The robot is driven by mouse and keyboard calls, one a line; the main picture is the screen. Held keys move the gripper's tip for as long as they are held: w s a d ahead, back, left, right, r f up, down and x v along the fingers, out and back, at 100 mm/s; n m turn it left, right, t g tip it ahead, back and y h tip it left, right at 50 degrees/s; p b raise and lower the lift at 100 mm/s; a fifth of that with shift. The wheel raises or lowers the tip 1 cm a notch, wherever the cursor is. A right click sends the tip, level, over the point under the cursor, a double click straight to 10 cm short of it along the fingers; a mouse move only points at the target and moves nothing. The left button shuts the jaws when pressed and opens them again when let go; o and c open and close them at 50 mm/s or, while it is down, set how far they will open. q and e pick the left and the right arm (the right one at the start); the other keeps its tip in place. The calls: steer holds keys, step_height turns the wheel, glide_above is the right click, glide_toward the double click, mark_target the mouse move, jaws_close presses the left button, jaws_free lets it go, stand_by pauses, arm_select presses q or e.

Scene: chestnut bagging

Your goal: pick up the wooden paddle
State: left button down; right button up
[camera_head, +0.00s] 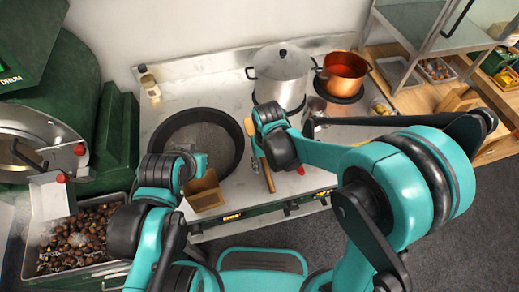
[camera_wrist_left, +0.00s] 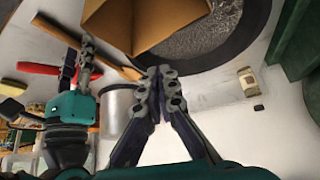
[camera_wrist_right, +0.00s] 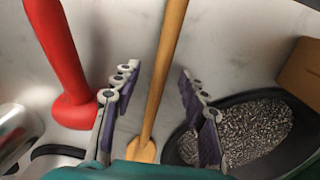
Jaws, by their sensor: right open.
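The wooden paddle (camera_wrist_right: 162,75) lies on the pale counter to the right of the dark pan. In the right wrist view its shaft runs between the spread fingers of my right gripper (camera_wrist_right: 158,95), apart from both. Its wider end (camera_wrist_right: 142,149) is partly cut off below. In the head view my right gripper (camera_head: 258,130) is over the paddle (camera_head: 267,172) and hides much of it. My left gripper (camera_wrist_left: 159,72) has its fingertips together at the edge of the brown paper bag (camera_wrist_left: 145,25). The bag also shows in the head view (camera_head: 204,194).
A steel pot (camera_head: 283,78) and copper pot (camera_head: 345,72) stand behind. A chestnut bin (camera_head: 38,245) is at left. A bottle (camera_head: 150,84) stands near the wall.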

steer(key=shift+c, duration=0.4)
steer(key=shift+r, duration=0.1)
jaws_close()
